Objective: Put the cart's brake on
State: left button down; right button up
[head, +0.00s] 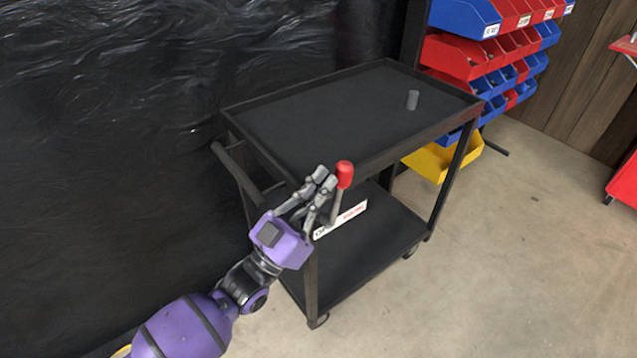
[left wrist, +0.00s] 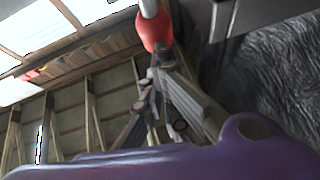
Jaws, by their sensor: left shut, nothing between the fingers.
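The black two-shelf cart (head: 262,158) stands in the middle of the head view. Its brake lever is a grey rod with a red knob (head: 344,175), standing nearly upright at the near side by a white label plate (head: 341,219). My left gripper (head: 325,181) is shut and empty, with its fingertips right beside the knob on its left; I cannot tell whether they touch. In the left wrist view the red knob (left wrist: 155,32) shows just beyond the fingertips (left wrist: 160,65). My right gripper is not in view.
Red, blue and yellow bins (head: 440,160) hang behind on the right. A black plastic sheet (head: 100,150) covers the left. Concrete floor (head: 500,270) is clear at right.

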aim_at(342, 183)
pick_arm(q)
jog(key=w+d+g+p, duration=0.1)
jog(key=p, duration=0.1)
jog(key=w+d+r+y+p, duration=0.1)
jog(key=p, duration=0.1)
jog(key=d+r+g+p, duration=0.1)
jog(key=p, duration=0.1)
jog(key=shift+w+d+m+g+y, duration=0.3)
jog(key=shift+w+m, duration=0.1)
jog(key=w+d+f+g+y+p, duration=0.3)
jog(key=w+d+f+y+p, duration=0.1)
jog(key=d, duration=0.2)
jog(key=shift+w+d+f+g, duration=0.3)
jog(key=shift+w+d+f, duration=0.05)
jog(key=shift+w+d, duration=0.05)
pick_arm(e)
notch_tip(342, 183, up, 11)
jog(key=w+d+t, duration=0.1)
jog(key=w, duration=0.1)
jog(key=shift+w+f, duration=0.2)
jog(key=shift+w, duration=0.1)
